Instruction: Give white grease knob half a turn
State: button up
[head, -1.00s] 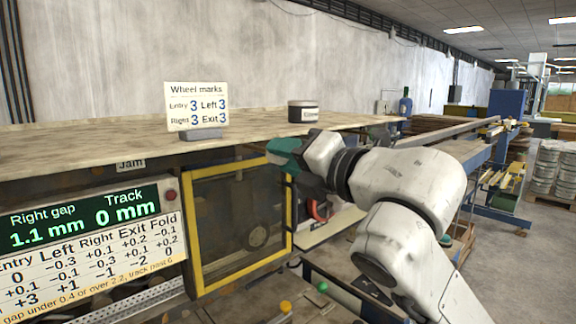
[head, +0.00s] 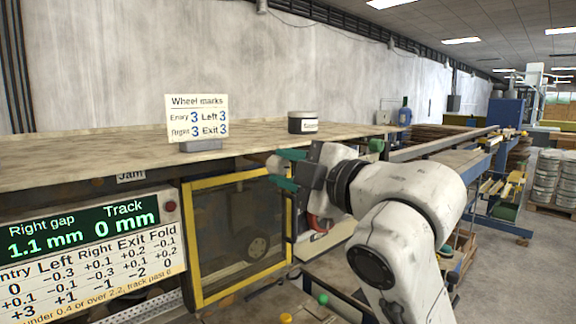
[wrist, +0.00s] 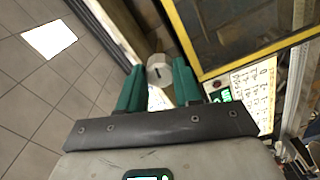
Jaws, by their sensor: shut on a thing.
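The white grease knob (wrist: 160,72) shows in the wrist view as a pale round cap with a dark mark on its face. It sits between the two green fingertips of my gripper (wrist: 160,84), which is shut on it. In the head view the knob (head: 275,163) is a small pale shape at the fingertips of my gripper (head: 280,170), in front of the upper right part of the yellow-framed window. The fingers lie one above the other there. The knob's mounting is hidden.
The yellow-framed window (head: 188,240) is close behind my gripper. The worktop (head: 100,148) above carries a wheel marks card (head: 197,117) and a dark tin (head: 303,123). The readout panel (head: 85,232) is at left. Green and yellow knobs (head: 322,299) stand below.

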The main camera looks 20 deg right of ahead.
jog(key=m+p, duration=0.1)
jog(key=m, duration=0.2)
jog(key=shift+f+m, duration=0.1)
jog(key=shift+m, duration=0.3)
jog(key=m+p, duration=0.2)
jog(key=m, duration=0.2)
jog(key=shift+m+p, duration=0.3)
jog(key=m+p, duration=0.1)
jog(key=m, duration=0.2)
jog(key=shift+f+m+p, duration=0.1)
jog(key=shift+m+p, duration=0.2)
jog(key=shift+p, duration=0.1)
jog(key=shift+f+m, duration=0.1)
jog(key=shift+m, duration=1.7)
jog(key=o, duration=1)
jog(key=shift+r+p, duration=0.2)
jog(key=shift+p, duration=0.1)
jog(key=shift+o, duration=0.2)
